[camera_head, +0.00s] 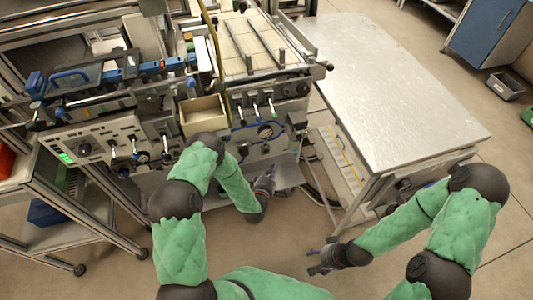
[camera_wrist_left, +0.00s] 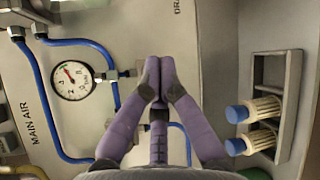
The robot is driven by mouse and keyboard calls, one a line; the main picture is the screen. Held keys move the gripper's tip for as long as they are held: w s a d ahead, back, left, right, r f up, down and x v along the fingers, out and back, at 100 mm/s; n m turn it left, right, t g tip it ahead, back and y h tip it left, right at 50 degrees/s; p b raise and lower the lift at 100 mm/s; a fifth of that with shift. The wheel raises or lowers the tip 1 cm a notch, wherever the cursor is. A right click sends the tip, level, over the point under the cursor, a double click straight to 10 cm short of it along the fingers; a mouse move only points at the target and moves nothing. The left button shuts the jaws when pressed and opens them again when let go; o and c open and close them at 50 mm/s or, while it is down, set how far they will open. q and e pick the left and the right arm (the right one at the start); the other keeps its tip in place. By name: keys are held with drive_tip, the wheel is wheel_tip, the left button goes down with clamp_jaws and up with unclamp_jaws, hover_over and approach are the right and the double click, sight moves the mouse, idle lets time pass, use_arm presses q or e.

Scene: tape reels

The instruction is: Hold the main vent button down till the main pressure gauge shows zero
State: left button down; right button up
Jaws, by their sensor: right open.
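The main pressure gauge (camera_wrist_left: 73,80) is a round white dial with a red needle, beside the "MAIN AIR" label in the left wrist view. Its needle points to the upper left; the numbers are too small to read surely. My left gripper (camera_wrist_left: 158,80) has its fingertips together in front of the pale panel, right of the gauge. It also shows in the head view (camera_head: 265,181), low at the front of the machine. I cannot make out the main vent button; the fingers may hide it. My right gripper (camera_head: 324,260) is open and empty above the floor.
Blue hoses (camera_wrist_left: 80,43) run around the gauge.

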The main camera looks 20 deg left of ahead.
sight(266, 152)
use_arm(q)
drive_tip(key=shift+w+a+b, duration=0.25)
drive_tip(key=shift+w+a, duration=0.25)
drive_tip(key=shift+w, duration=0.25)
drive_tip(key=shift+w+a+b, duration=0.2)
drive_tip(key=shift+w+a, duration=0.3)
drive_tip(key=shift+w, duration=0.25)
drive_tip(key=shift+w+a+b, duration=0.25)
drive_tip(key=shift+w+a, duration=0.25)
drive_tip(key=shift+w, duration=0.25)
drive_tip(key=shift+w+a, duration=0.1)
drive_tip(key=shift+w+a, duration=0.15)
drive_tip(key=shift+w, duration=0.1)
drive_tip(key=shift+w+a+r+b, duration=0.1)
drive_tip(key=shift+w+a+b, duration=0.15)
drive_tip(key=shift+w+b, duration=0.15)
idle(2.7)
